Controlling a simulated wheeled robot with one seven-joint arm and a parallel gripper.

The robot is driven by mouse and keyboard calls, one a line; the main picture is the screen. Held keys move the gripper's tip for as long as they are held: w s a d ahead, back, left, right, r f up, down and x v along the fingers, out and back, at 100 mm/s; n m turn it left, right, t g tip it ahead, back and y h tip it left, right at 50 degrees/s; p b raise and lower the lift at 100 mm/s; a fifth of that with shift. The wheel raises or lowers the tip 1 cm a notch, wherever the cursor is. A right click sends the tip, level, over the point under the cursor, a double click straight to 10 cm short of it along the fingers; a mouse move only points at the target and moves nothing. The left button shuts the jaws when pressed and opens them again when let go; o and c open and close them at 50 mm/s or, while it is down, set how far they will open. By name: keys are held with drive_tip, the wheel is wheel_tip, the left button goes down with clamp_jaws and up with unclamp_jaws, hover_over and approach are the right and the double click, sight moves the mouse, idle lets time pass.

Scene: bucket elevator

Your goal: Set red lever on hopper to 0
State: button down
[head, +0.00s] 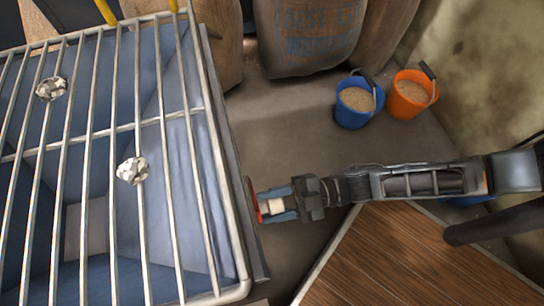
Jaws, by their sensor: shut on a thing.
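The hopper is a blue bin with sloping inner walls and a metal grate on top, and its rim (222,165) runs down the left half of the head view. The red lever (254,199) shows as a narrow red strip at the hopper's right side. My gripper (266,206) reaches in from the right with its blue fingers around a pale piece at the red strip. It is shut on the lever. The lever's pivot and any scale or number marks are hidden or too small to read, so its setting cannot be told.
Two pale lumps (132,171) (51,89) rest on the grate. A blue bucket (352,116) and an orange bucket (402,108) of grain stand at the upper right. Sacks (305,35) line the back. A brown wooden platform (385,260) lies below my arm. Floor between is clear.

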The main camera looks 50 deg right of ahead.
drive_tip(key=shift+s+a+f, duration=0.1)
drive_tip(key=shift+s, duration=0.1)
drive_tip(key=c, duration=0.6)
unclamp_jaws()
drive_tip(key=shift+w, duration=0.15)
